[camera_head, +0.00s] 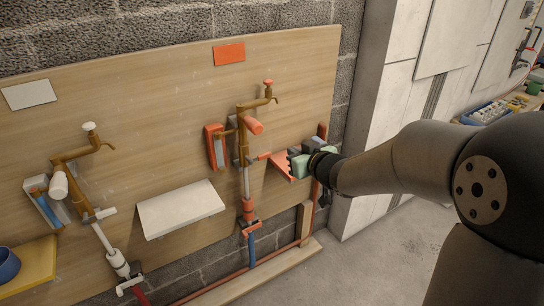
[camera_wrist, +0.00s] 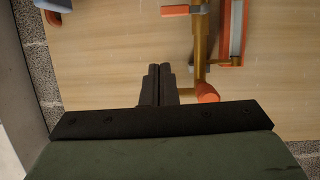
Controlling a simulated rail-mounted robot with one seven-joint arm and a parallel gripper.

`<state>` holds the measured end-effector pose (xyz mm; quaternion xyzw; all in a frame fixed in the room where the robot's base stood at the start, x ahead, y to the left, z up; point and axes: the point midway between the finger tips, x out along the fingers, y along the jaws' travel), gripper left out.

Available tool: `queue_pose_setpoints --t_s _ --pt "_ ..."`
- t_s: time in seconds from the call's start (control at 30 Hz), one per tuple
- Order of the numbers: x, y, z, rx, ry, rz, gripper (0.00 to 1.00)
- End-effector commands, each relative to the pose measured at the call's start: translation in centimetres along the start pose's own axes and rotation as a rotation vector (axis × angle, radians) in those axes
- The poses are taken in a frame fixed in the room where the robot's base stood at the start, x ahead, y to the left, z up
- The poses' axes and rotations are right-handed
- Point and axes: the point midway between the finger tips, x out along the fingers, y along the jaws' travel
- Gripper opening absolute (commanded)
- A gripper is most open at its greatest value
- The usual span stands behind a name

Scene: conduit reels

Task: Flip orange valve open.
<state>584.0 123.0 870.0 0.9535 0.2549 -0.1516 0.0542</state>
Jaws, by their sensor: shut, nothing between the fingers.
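On the wooden board, an orange-tagged brass tap and pipe has an orange lever (camera_head: 263,156) sticking out sideways to the right of the pipe; I take this as the orange valve. In the wrist view the lever (camera_wrist: 183,10) lies across the brass pipe at the top edge. An orange cylinder (camera_head: 254,126) sits on the tap above it, and shows in the wrist view (camera_wrist: 207,92) just right of the fingers. My gripper (camera_head: 292,160) is shut and empty, right of the lever, in front of an orange shelf (camera_head: 280,170). In the wrist view the fingertips (camera_wrist: 160,70) are apart from the lever.
An orange-framed holder (camera_head: 213,147) stands left of the pipe. Lower are an orange coupling (camera_head: 249,222) and a blue hose (camera_head: 252,250). A white-tagged tap (camera_head: 78,155) and white shelf (camera_head: 180,207) are at left. A grey wall (camera_head: 375,110) stands to the right.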

Motion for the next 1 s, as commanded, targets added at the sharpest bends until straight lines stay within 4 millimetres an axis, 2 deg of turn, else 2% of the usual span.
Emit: queue_pose_setpoints --t_s 0.2,0.5,0.63,0.77,1.0 --pt "1.1 -1.3 -0.7 0.003 0.078 -0.084 0.00" --pt "1.1 -1.4 -0.8 0.003 0.079 -0.085 0.00" --pt "1.8 -1.4 -0.8 0.002 0.080 -0.086 0.00" --pt "3.8 -1.7 -0.8 0.005 0.079 -0.087 0.00" --pt "9.0 -2.2 -1.1 0.004 0.079 -0.088 0.00"
